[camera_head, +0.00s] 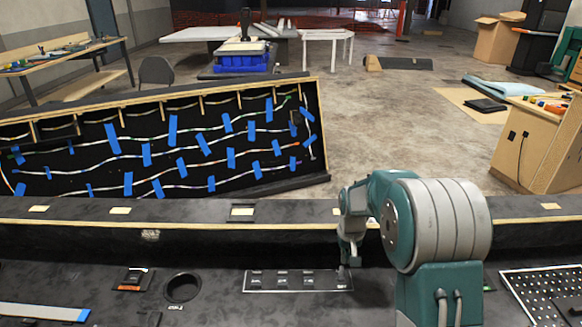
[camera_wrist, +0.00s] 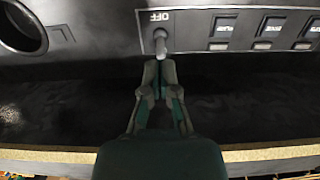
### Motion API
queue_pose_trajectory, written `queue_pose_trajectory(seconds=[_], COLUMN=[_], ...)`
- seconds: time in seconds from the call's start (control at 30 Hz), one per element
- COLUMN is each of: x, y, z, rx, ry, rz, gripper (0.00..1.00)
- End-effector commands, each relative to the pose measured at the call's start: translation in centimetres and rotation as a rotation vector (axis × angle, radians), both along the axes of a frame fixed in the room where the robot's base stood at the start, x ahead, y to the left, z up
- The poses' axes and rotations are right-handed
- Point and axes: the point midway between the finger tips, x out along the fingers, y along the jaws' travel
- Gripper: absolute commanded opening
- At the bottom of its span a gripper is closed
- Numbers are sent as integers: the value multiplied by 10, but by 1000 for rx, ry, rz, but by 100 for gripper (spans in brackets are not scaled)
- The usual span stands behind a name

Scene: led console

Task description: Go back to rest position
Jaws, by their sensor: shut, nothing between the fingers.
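My gripper (camera_head: 350,260) reaches down over the black console at the right end of a flat switch panel (camera_head: 298,289). In the wrist view my gripper (camera_wrist: 160,64) has its fingers together, with nothing visible between them. The fingertips are right by a small grey toggle switch (camera_wrist: 160,42) with OFF lettering beside it. I cannot tell whether they touch it. Several labelled rectangular buttons (camera_wrist: 222,31) sit to the right of the toggle in the wrist view. My arm hides part of the console in the head view.
A round hole (camera_head: 183,288) lies left of the panel, and a perforated plate (camera_head: 548,297) is at the right. A raised console ledge (camera_head: 120,240) runs behind the panel. Beyond it stands a slanted board (camera_head: 85,175) with light strips and blue tape. A wooden cabinet (camera_head: 535,150) stands back right.

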Motion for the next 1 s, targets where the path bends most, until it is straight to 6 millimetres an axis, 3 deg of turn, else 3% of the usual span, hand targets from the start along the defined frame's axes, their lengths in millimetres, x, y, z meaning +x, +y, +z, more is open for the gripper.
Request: queue_pose_trajectory(seconds=[0.13,0.27,0.6,0.8,1.0], x=[-10,-32,-109,-162,-215], y=[0,0,0,0,0], z=[29,72,159,192,211], rx=[0,0,0,0,0], ry=[-33,-84,-217,-295,-372], rz=[0,0,0,0,0], gripper=[0,0,0,0,0])
